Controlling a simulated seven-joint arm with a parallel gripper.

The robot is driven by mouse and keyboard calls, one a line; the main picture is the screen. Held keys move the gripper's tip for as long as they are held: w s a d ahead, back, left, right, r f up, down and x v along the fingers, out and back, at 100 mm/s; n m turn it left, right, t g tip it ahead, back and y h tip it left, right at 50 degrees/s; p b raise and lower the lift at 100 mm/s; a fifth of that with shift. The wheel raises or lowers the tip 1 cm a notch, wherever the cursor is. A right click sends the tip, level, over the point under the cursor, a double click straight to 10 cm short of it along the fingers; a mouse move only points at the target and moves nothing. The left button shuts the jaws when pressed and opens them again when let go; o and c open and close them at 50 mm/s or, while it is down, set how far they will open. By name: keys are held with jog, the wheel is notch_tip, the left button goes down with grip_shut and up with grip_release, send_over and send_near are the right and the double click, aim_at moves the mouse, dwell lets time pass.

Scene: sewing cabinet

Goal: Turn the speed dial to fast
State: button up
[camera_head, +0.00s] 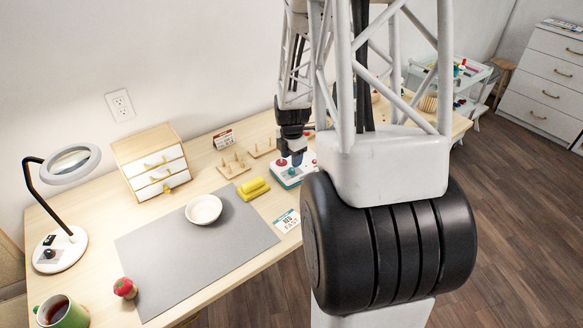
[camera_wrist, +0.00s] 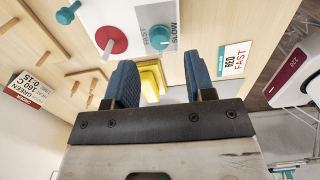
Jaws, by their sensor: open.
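The control box (camera_head: 292,178) is white with a teal base and stands on the table. In the wrist view its teal speed dial (camera_wrist: 159,38) sits on a grey panel (camera_wrist: 154,14) lettered FAST on the left and SLOW on the right. I cannot tell exactly where the dial points. A red knob (camera_wrist: 111,41) and a teal lever (camera_wrist: 68,13) are beside it. My gripper (camera_head: 297,159) is over the box in the head view. In the wrist view my gripper (camera_wrist: 160,72) is open and empty, its blue fingers apart, with the dial ahead, roughly between them.
A card reading RED FAST (camera_wrist: 236,61) lies beside the box. A yellow block (camera_head: 254,188), peg racks (camera_head: 233,167) and a white bowl (camera_head: 203,209) on a grey mat (camera_head: 160,255) are to the left.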

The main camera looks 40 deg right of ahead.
aim_at(291, 169)
jog(key=shift+f, duration=2.4)
grip_shut()
